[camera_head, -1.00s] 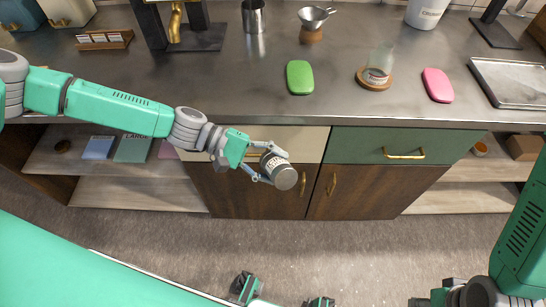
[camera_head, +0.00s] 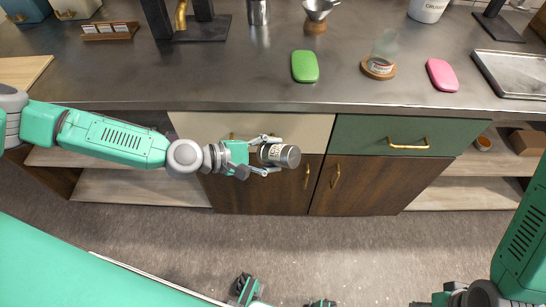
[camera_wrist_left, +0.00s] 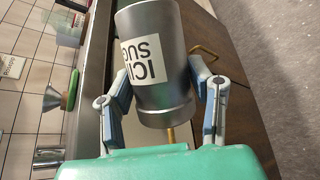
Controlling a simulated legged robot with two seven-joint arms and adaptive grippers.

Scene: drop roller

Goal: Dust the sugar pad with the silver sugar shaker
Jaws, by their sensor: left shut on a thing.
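The silver sugar shaker (camera_head: 289,156), with a pale lettered label, is in my left gripper (camera_head: 268,154). It also shows in the left wrist view (camera_wrist_left: 160,70), between the two fingers (camera_wrist_left: 158,97). The gripper is shut on it. In the head view the shaker lies about sideways, its grey end to the right, in front of the cabinet and short of the counter edge. A green pad (camera_head: 305,66) and a pink pad (camera_head: 442,75) lie on the counter; I cannot tell which is the sugar pad. My right gripper (camera_head: 432,301) is partly cut off at the bottom.
On the steel counter (camera_head: 220,80) stand a glass bottle on a round wooden coaster (camera_head: 378,70), a metal funnel cup (camera_head: 318,10), a steel cup (camera_head: 258,12) and a metal tray (camera_head: 510,72). The counter's front edge and drawers are beside the shaker.

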